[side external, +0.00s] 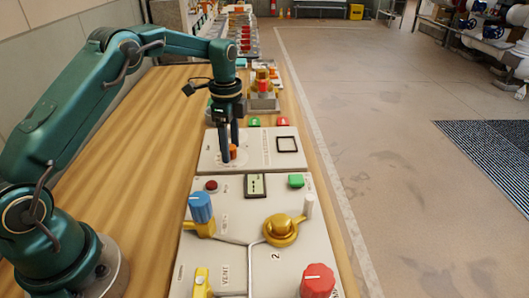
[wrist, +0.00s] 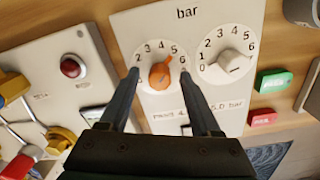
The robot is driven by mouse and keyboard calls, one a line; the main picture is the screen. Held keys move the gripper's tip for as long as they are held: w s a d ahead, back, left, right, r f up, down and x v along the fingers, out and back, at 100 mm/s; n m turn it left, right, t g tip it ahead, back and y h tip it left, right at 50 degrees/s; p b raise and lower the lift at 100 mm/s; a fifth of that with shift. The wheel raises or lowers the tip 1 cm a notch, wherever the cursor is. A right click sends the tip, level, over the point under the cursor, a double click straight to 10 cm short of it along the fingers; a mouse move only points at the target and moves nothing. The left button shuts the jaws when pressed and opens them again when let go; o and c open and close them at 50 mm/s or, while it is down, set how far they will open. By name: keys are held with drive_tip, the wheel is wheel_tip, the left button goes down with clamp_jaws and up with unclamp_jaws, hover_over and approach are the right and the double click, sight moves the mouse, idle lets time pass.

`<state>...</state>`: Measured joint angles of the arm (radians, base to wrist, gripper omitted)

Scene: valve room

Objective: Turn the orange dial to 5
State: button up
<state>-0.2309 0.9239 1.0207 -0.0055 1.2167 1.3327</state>
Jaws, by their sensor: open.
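The orange dial (wrist: 160,75) sits on a white panel (wrist: 150,22) marked "bar", inside a printed scale with numbers up to 6. Its narrow tip points to the upper side of the scale, around 4 and 5; I cannot tell the exact mark. My gripper (wrist: 158,74) is open, one finger on each side of the dial, with gaps visible in the wrist view. In the side external view my gripper (side external: 229,158) points down at the panel, and the orange dial (side external: 233,151) shows partly between the fingers. Contact cannot be told.
A white dial (wrist: 233,63) with its own scale is close beside. A nearer panel carries a blue knob (side external: 201,207), a yellow valve (side external: 281,229) and a red knob (side external: 318,281).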

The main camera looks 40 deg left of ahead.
sight(231, 146)
drive_tip(key=shift+r, duration=0.1)
drive_tip(key=shift+r, duration=2.45)
